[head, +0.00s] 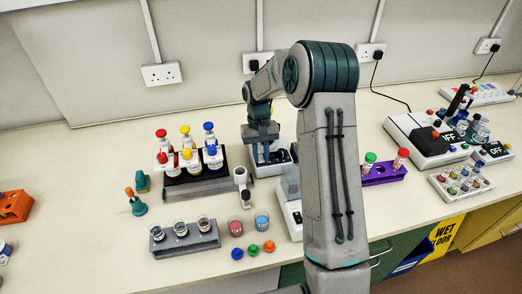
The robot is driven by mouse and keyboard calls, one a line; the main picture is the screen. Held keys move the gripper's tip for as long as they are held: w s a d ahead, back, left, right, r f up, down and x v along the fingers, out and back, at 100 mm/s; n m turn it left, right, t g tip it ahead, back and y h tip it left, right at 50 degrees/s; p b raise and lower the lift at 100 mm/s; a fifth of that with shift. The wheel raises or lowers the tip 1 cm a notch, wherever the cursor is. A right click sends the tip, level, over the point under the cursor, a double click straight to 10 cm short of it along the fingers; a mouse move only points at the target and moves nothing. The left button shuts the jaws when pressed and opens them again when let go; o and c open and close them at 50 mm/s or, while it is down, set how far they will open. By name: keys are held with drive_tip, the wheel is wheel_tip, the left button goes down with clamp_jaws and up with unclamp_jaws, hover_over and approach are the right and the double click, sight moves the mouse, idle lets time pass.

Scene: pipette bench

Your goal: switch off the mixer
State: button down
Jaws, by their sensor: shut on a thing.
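My gripper (263,145) points down at a small white and dark device (283,168) behind my forearm, near the middle of the bench. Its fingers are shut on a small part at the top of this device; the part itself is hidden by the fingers. The device may be the mixer, but no label on it is readable. My arm hides its right side. A grey-white unit with a dark display (448,141) and a smaller unit with another display (494,150) stand at the far right.
A black rack with red, yellow and blue bottles (196,184) stands left of my gripper. A purple rack (383,174) is right of my arm. Wall sockets (161,75) line the back.

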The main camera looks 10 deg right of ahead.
idle(0.4)
drive_tip(key=c, duration=1.3)
unclamp_jaws()
drive_tip(key=shift+w+r, duration=0.1)
drive_tip(key=b+v, duration=0.2)
drive_tip(key=v, duration=1.1)
drive_tip(key=shift+w+r, duration=0.25)
drive_tip(key=shift+r, duration=0.05)
